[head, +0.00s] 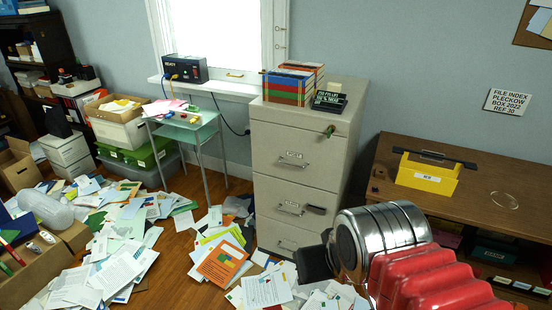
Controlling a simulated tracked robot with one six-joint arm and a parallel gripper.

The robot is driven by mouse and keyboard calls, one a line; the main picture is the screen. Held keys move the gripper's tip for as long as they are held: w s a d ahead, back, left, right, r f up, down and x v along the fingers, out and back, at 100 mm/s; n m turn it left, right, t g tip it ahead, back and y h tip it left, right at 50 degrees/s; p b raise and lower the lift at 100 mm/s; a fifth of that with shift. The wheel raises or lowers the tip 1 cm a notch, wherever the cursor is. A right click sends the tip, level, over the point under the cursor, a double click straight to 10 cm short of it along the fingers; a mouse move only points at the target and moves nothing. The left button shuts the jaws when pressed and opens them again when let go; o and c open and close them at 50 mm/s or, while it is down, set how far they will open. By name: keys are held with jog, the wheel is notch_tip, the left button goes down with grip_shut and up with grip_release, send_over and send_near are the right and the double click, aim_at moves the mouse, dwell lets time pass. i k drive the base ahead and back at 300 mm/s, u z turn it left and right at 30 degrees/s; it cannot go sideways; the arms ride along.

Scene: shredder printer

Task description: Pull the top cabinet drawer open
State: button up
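The beige filing cabinet (346,160) stands in the middle against the wall. Its top drawer (273,148) has a metal handle (291,163) and looks shut. A green-topped key or knob (329,131) sits at the upper right of the cabinet front. Two lower drawers show below, also looking shut. My arm, with a steel drum and red ribbed cover, reaches in from the lower right. A dark part at its end, seemingly my gripper (314,264), is in front of the bottom drawer, well below the top handle. Its fingers cannot be made out.
Coloured books (288,87) and a dark box with a label (329,101) stand on the cabinet. Loose papers (124,264) cover much of the floor. A wooden desk (472,206) with a yellow box (428,178) is at right; a small glass table (184,127) is at left.

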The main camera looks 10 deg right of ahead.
aim_at(302, 156)
jog(key=u, duration=0.3)
jog(key=i, duration=1.3)
jog(key=u, duration=0.25)
